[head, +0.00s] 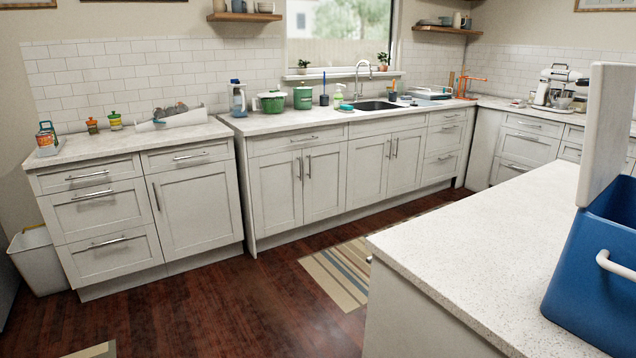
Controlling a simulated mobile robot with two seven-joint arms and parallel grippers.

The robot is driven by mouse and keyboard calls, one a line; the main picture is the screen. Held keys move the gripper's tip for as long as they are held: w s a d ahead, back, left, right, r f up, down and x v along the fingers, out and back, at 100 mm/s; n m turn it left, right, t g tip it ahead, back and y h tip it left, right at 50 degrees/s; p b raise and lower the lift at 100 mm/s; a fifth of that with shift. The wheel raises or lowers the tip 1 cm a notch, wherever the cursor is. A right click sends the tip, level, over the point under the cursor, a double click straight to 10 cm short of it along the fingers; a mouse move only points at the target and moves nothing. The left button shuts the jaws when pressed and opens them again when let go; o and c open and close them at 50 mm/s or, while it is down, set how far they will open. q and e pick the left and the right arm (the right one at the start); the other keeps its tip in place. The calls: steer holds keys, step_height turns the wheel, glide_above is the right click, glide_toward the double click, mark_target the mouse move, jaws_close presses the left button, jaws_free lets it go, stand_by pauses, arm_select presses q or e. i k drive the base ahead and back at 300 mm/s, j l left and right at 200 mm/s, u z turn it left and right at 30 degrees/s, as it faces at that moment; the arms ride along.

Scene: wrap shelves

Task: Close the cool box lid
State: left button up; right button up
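The blue cool box (595,270) stands on the speckled white counter at the right edge of the head view, cut off by the frame. Its pale grey lid (607,135) stands upright, so the box is open. A white handle (616,267) shows on its side. The inside of the box is mostly out of view. Neither of my grippers is in view.
The near counter (470,240) is clear left of the cool box. A striped rug (345,272) lies on the open wooden floor. Far counters hold a sink (375,105), green pots (303,97) and a stand mixer (558,88). A white bin (38,262) stands at left.

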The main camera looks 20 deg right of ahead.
mark_target(612, 85)
steer(key=i+j+z, duration=0.15)
steer(key=z, duration=0.3)
steer(key=i+j+z, duration=0.2)
steer(key=z, duration=0.3)
steer(key=i+j+z, duration=0.15)
steer(key=z, duration=0.3)
steer(key=j+z, duration=0.5)
steer(key=i+j+z, duration=0.1)
steer(key=j+z, duration=0.25)
steer(key=i+j+z, duration=0.1)
steer(key=j+z, duration=0.6)
